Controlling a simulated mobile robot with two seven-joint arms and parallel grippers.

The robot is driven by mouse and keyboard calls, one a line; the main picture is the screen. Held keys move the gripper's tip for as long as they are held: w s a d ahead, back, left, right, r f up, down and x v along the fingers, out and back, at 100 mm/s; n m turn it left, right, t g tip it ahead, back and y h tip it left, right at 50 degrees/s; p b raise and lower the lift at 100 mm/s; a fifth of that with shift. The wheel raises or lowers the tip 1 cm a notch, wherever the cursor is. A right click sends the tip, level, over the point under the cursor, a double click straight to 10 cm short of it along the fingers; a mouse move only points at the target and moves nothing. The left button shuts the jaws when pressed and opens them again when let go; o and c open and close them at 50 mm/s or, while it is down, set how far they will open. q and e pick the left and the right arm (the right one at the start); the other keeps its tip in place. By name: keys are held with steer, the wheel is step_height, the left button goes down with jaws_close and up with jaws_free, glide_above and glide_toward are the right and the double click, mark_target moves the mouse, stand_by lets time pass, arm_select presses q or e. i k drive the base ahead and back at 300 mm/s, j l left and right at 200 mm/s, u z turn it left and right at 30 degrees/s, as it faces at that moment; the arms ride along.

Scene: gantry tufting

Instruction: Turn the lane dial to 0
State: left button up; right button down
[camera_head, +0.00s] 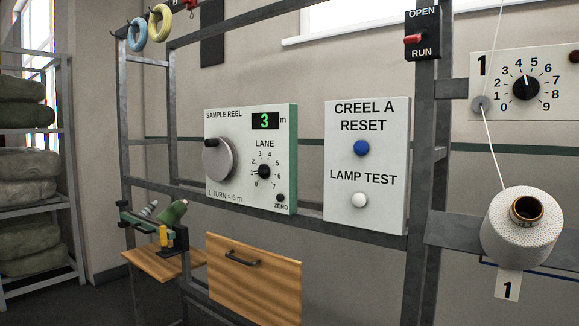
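The lane dial (265,171) is a small black knob on the white sample reel panel (225,126), under the word LANE. Neither of my grippers is in view.
Right of the panel is a white board (367,210) with blue and white buttons. An OPEN/RUN switch (413,39), a numbered dial (526,87) and a yarn cone (518,230) are farther right. A wooden drawer (254,283) sits below. Nothing blocks the lane dial.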

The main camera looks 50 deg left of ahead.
mark_target(263, 171)
steer(key=u, duration=1.9)
